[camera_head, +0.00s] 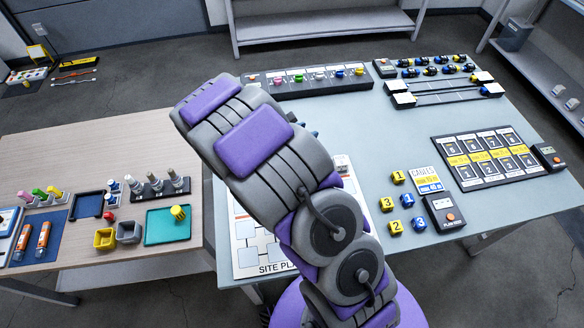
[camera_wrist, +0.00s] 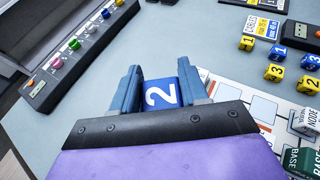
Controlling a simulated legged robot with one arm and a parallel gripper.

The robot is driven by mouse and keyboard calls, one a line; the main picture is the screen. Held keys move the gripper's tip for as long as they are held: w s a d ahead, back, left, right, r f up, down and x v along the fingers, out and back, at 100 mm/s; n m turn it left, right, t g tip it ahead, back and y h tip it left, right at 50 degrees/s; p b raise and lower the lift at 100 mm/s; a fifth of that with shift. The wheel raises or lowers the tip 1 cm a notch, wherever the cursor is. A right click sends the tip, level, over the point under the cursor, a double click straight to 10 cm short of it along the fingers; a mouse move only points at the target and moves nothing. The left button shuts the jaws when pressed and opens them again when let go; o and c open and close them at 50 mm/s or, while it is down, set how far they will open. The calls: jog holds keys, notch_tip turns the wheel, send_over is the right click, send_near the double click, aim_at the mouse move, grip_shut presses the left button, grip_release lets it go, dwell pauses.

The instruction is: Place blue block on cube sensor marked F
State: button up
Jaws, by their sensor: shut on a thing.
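My gripper (camera_wrist: 160,82) is shut on a blue block (camera_wrist: 161,94) with a white 2 on it. The block sits between the two blue-grey fingers, held in front of the wrist. In the head view my own arm hides the gripper and the held block. I cannot make out a cube sensor marked F in either view. Part of the white site plan board (camera_head: 245,262) shows beside my arm, and it also shows in the wrist view (camera_wrist: 228,94) to the right of the gripper.
Green and white pieces lettered NODE (camera_wrist: 306,121) and BASE (camera_wrist: 298,160) stand at the wrist view's right edge. Yellow and blue numbered blocks (camera_head: 395,226) sit near a cables card (camera_head: 427,180). A rack of coloured knobs (camera_head: 305,82) lines the table's back. Clear tabletop (camera_head: 375,125) lies between.

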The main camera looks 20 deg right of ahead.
jog(key=s+f+m+g+h, duration=0.1)
jog(key=s+f+m+g, duration=0.8)
jog(key=s, duration=0.5)
jog(key=w, duration=0.1)
jog(key=w+f+n+b, duration=0.1)
jog(key=w, duration=0.1)
jog(key=w+f+n+t, duration=0.1)
jog(key=shift+w+d, duration=0.3)
jog(key=w+a, duration=0.1)
jog(key=w, duration=0.1)
jog(key=w+a+b, duration=0.1)
jog(key=w, duration=0.2)
jog(key=w+a+b, duration=0.1)
jog(key=w, duration=0.2)
jog(key=shift+w+a+f, duration=0.1)
jog(key=shift+w+f, duration=0.15)
jog(key=shift+f, duration=0.1)
jog(key=shift+w+d, duration=0.25)
jog(key=shift+w, duration=0.4)
jog(key=shift+w+a, duration=0.1)
jog(key=shift+w, duration=0.1)
notch_tip(320, 180, down, 3)
jog(key=shift+s+a+b, duration=0.1)
jog(key=shift+a+b, duration=0.05)
jog(key=shift+b, duration=0.5)
jog(key=shift+a+f, duration=0.25)
jog(key=shift+f, duration=0.1)
jog(key=shift+r, duration=0.1)
